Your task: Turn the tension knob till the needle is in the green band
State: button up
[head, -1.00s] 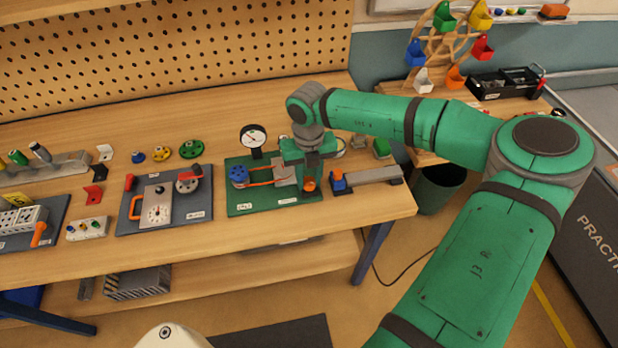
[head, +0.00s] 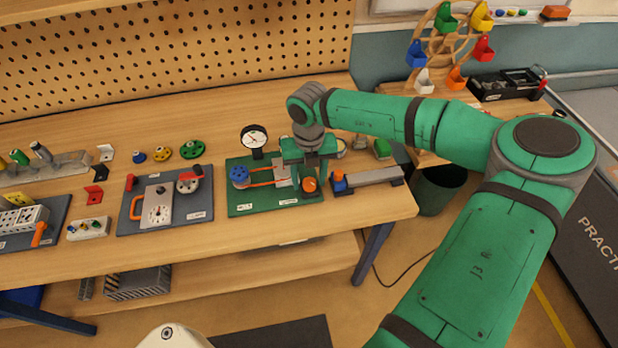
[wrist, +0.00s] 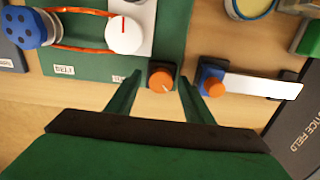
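The tension knob (wrist: 161,80) is orange with a pale pointer mark and sits on a dark block at the green board's (wrist: 100,80) right end. It also shows in the head view (head: 310,184), below my gripper. My gripper (wrist: 160,88) is open, with one finger on each side of the knob and a visible gap on both sides. The round white gauge (head: 254,137) stands at the back of the board. Its dark needle shows, but the green band is too small to make out. An orange belt (wrist: 75,45) runs between a blue pulley (wrist: 24,27) and a white wheel (wrist: 123,35).
A blue block with an orange knob (wrist: 215,87) and a metal bar (wrist: 262,85) lies close right of my gripper.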

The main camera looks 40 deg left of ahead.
aim_at(309, 182)
notch_tip(309, 182, up, 11)
dwell(0.6)
jog(key=shift+f, duration=0.15)
